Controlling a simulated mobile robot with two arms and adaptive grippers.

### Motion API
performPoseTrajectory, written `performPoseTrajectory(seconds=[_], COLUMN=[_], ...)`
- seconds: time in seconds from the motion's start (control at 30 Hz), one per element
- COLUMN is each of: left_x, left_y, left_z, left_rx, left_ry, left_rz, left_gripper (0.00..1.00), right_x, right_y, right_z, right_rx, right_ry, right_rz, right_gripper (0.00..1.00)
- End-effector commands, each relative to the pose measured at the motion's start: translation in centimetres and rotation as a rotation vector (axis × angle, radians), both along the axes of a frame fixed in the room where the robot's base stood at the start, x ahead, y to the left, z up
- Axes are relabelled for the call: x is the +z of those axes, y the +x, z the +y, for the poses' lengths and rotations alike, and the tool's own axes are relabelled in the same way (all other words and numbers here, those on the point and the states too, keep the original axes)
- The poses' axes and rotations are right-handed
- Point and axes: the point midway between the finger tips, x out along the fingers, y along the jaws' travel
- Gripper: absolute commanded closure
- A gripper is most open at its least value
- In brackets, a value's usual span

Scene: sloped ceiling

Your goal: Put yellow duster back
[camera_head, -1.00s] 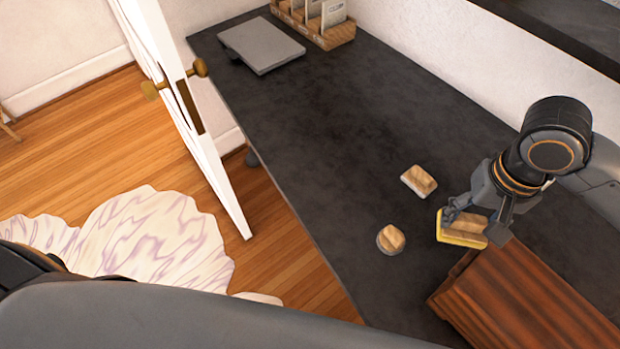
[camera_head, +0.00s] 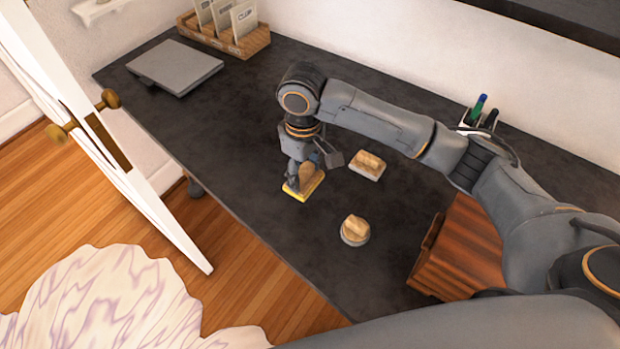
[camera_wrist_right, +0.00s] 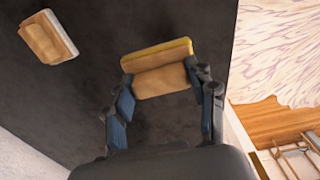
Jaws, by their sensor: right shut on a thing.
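The yellow duster (camera_head: 305,187) has a wooden handle and a yellow-edged base. My right gripper (camera_head: 303,174) is shut on its wooden handle, over the dark tabletop left of the other dusters. In the right wrist view the duster (camera_wrist_right: 158,68) sits between the two fingers of my right gripper (camera_wrist_right: 165,95). I cannot tell whether its base touches the table. A pale rectangular duster (camera_head: 367,166) lies to its right, and a round grey one (camera_head: 355,230) lies nearer the front. My left gripper is not in view.
A wooden box (camera_head: 460,255) stands at the right of the dark table (camera_head: 240,130). A grey flat device (camera_head: 175,67) and a wooden card holder (camera_head: 235,40) are at the far left. A pen holder (camera_head: 480,122) stands by the wall. A white door (camera_head: 110,150) is close to the left edge.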

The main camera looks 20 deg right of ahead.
Motion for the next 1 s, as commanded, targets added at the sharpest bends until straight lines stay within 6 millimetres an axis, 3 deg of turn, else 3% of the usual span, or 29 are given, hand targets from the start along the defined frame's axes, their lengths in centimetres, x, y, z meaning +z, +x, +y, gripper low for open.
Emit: performPoseTrajectory(seconds=[0.1, 0.37, 0.6, 1.0], left_x=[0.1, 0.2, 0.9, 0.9], left_y=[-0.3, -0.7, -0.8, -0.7], left_z=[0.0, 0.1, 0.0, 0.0], left_rx=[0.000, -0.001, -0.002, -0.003], left_ry=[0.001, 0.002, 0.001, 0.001], left_rz=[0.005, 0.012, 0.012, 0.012], left_gripper=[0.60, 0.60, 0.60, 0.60], right_x=[-2.2, -4.2, -7.3, -8.0], right_y=[1.2, 2.6, 2.9, 2.9], right_z=[-1.0, -1.9, -2.2, -2.2], right_rx=[-0.002, -0.001, 0.002, 0.002], right_ry=[-0.001, 0.001, 0.000, 0.001], right_rz=[0.005, 0.003, 0.004, 0.002], right_gripper=[0.74, 0.74, 0.74, 0.74])
